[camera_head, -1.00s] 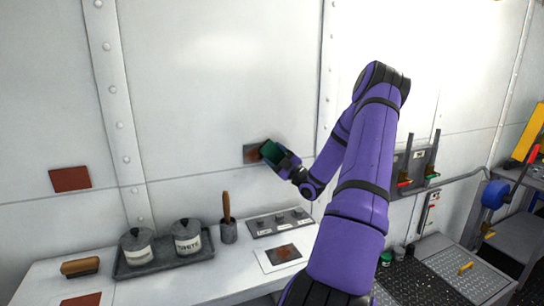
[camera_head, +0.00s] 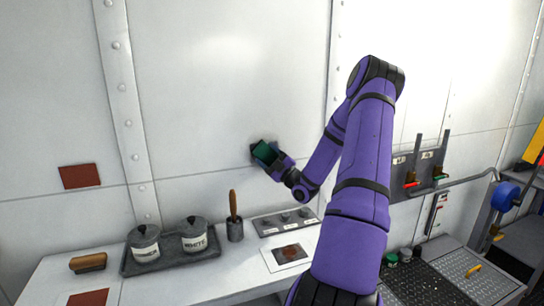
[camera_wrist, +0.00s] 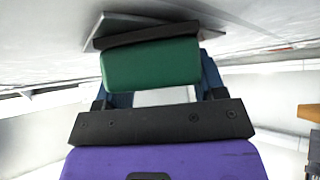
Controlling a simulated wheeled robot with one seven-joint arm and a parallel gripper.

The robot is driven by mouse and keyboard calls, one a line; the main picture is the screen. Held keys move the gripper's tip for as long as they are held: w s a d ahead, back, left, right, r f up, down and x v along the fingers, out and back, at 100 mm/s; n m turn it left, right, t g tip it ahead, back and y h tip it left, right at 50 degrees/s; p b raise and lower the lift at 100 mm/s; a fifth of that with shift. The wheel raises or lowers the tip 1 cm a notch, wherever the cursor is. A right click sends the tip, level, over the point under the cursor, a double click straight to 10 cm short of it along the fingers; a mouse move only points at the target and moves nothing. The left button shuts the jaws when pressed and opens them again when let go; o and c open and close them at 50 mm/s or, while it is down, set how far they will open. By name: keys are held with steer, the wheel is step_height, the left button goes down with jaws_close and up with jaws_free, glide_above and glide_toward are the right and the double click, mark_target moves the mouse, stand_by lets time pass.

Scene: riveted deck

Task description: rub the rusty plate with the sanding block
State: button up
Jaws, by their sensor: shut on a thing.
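My gripper (camera_head: 279,161) is shut on the green sanding block (camera_head: 264,152), which has a dark working face. In the wrist view the block (camera_wrist: 150,64) sits between the fingers, its dark face toward a thin grey plate (camera_wrist: 150,27) on the wall. The face looks to be against the plate or very close; I cannot tell firm contact. In the head view this plate is nearly all hidden behind the block and gripper, so its rust does not show now.
A red-brown square (camera_head: 80,176) is on the wall at left. The bench holds a wooden-handled brush (camera_head: 88,262), a tray (camera_head: 170,260) with two lidded pots, a brush in a cup (camera_head: 235,230), a knob panel (camera_head: 285,221) and a rust-marked plate (camera_head: 290,253).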

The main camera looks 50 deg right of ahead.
steer(key=shift+w+a, duration=0.5)
steer(key=shift+a, duration=0.25)
steer(key=shift+w+a, duration=0.45)
steer(key=shift+a, duration=0.25)
steer(key=shift+w+a, duration=0.5)
steer(key=shift+a, duration=0.25)
steer(key=shift+s+a, duration=0.1)
steer(key=shift+s+a, duration=0.5)
steer(key=shift+s, duration=0.3)
steer(key=shift+s+a, duration=0.5)
steer(key=shift+s, duration=0.35)
steer(key=shift+s+a, duration=0.5)
steer(key=shift+s, duration=0.3)
steer(key=shift+s, duration=0.1)
steer(key=shift+s+a, duration=0.4)
steer(key=shift+s, duration=0.2)
steer(key=shift+s+a, duration=0.35)
steer(key=shift+s, duration=0.25)
steer(key=w+d, duration=0.3)
steer(key=w, duration=0.3)
steer(key=shift+d, duration=0.3)
